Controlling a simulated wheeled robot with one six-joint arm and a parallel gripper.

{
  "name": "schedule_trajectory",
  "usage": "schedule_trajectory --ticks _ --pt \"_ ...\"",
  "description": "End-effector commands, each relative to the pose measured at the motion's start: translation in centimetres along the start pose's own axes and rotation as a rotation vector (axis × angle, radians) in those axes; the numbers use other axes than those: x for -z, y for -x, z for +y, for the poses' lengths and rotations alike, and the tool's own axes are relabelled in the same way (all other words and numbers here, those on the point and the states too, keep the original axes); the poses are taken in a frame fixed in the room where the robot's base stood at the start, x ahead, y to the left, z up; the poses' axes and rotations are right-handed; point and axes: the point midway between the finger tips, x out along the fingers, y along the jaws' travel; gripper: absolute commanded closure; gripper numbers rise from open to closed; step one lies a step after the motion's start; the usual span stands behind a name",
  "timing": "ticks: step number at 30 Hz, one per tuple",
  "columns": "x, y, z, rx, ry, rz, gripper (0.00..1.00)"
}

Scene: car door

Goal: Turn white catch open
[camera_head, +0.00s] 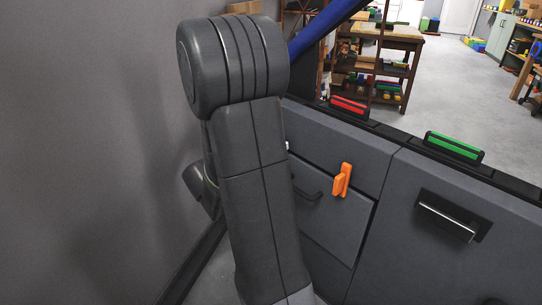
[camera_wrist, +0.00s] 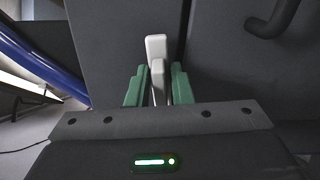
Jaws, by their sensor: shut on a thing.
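The white catch (camera_wrist: 156,46) sits on the dark grey panel in the middle of the wrist view. It has a flat upper block and a narrower lever part below it. My gripper (camera_wrist: 158,71) has green fingers on both sides of the lever part and is shut on it. In the head view my arm hides the gripper and nearly all of the white catch; only a small white bit (camera_head: 287,146) shows at the arm's right edge.
An orange catch (camera_head: 342,180) and a black curved handle (camera_head: 308,193) are on the panel to the right. A blue bar (camera_head: 325,27) slopes above.

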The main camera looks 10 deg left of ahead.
Motion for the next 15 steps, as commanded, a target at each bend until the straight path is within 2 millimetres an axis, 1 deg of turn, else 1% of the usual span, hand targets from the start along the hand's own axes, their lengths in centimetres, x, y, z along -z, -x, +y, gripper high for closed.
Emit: schedule_trajectory --ticks 1,6,15 --pt "0.02 0.02 -0.37 0.002 -0.026 0.0 1.0" --pt "-0.02 0.02 -0.27 0.002 -0.101 0.0 1.0" --pt "-0.03 0.01 -0.2 0.003 -0.154 -0.001 1.0"
